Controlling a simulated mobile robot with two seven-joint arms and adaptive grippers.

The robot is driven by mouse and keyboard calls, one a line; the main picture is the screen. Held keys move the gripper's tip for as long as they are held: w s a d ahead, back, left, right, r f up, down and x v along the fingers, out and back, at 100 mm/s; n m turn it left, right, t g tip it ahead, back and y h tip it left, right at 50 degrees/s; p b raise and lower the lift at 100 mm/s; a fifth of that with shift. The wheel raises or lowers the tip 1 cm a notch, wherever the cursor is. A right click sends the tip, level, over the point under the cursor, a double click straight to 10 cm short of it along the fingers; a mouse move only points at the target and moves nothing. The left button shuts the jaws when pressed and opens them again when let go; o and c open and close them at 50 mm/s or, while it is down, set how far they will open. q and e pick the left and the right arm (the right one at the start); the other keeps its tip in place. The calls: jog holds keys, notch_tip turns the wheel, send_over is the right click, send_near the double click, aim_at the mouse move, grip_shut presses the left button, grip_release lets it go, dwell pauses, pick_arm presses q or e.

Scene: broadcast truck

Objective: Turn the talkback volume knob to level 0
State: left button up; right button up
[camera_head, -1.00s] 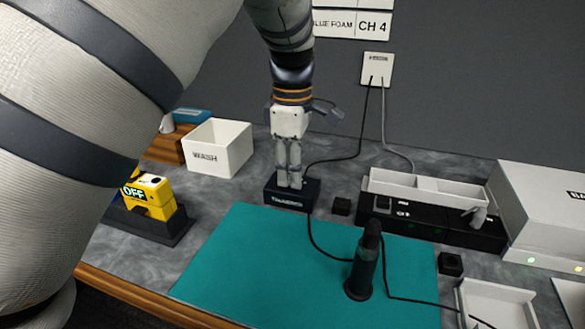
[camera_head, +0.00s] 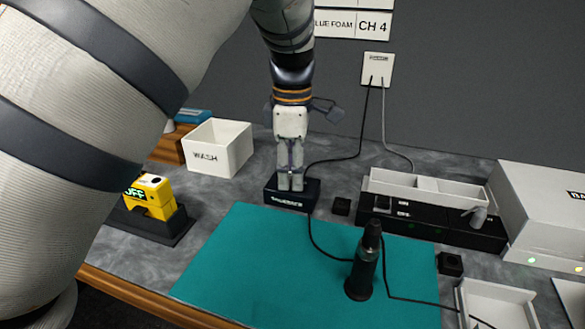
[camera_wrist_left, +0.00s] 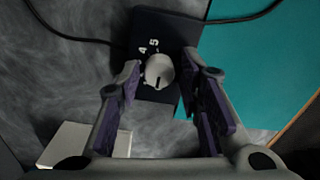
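The talkback box (camera_head: 292,194) is a small black box at the back edge of the teal mat in the head view. In the left wrist view its round, light grey knob (camera_wrist_left: 159,71) has a dark pointer mark toward the bottom of the picture. The digits 4 and 5 show beside the knob; other markings are hidden or unreadable. My left gripper (camera_head: 290,186) points straight down over the box. Its fingers (camera_wrist_left: 161,75) stand on either side of the knob, with a small gap seemingly on both sides. My right gripper is not in view.
A black microphone-like object (camera_head: 363,262) stands on the teal mat (camera_head: 270,265). A white WASH bin (camera_head: 219,147) and a yellow device (camera_head: 150,195) are left of the box. A black switch strip (camera_head: 425,222) is to its right. Cables run behind the box and across the mat.

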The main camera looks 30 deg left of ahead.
pick_arm(q)
notch_tip(320, 180, up, 12)
dwell(0.6)
